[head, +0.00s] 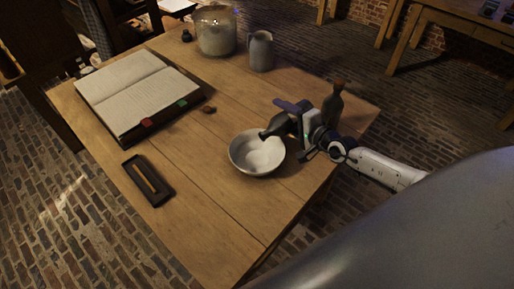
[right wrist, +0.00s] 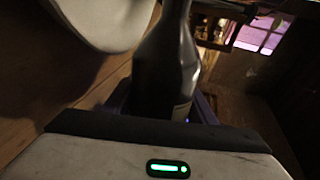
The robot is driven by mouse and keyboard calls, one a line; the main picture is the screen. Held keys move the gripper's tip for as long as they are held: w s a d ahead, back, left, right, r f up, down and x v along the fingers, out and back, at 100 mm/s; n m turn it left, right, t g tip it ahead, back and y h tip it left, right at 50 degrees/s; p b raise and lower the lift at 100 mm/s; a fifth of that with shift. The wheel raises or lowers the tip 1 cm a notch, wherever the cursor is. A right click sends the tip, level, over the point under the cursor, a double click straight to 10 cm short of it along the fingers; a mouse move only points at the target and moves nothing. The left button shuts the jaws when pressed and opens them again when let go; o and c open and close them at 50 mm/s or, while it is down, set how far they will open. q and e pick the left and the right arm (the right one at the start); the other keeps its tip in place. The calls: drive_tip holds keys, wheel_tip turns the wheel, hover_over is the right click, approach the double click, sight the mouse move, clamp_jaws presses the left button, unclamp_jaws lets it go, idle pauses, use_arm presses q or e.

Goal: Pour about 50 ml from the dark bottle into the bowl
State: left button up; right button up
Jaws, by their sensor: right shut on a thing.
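The pale bowl (head: 257,154) sits upright on the wooden table and looks empty of anything I can make out; its rim also shows in the right wrist view (right wrist: 105,22). My right gripper (head: 297,122) is shut on a dark bottle (head: 280,126), just right of the bowl. The bottle is tipped well over, its neck pointing left to the bowl's far right rim. Its body fills the middle of the right wrist view (right wrist: 165,72). I see no stream of liquid. My left gripper is not in view.
A second dark bottle (head: 334,104) with a brown stopper stands behind my right gripper. An open book (head: 138,92), a black tray (head: 148,180), a grey jug (head: 261,52) and a large glass jar (head: 216,32) are on the table. The front of the table is clear.

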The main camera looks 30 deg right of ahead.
drive_tip(key=shift+r+n, duration=0.1)
drive_tip(key=shift+n, duration=0.3)
drive_tip(key=shift+r+n+h, duration=0.3)
drive_tip(key=shift+r+h, duration=0.1)
idle(2.1)
drive_tip(key=shift+d+f+m+y, duration=0.3)
drive_tip(key=shift+d+f+m, duration=0.05)
drive_tip(key=shift+m, duration=0.15)
drive_tip(key=shift+f+m+b, duration=0.2)
drive_tip(key=shift+m+b, duration=0.2)
drive_tip(key=shift+b, duration=0.05)
drive_tip(key=m+y+b, duration=0.1)
drive_tip(key=b, duration=0.2)
drive_tip(key=shift+a+f, duration=0.1)
drive_tip(key=shift+f, duration=0.25)
drive_tip(key=shift+r+m+b, duration=0.15)
drive_tip(key=shift+m+b, duration=0.25)
drive_tip(key=shift+b, duration=0.15)
drive_tip(key=shift+r, duration=0.1)
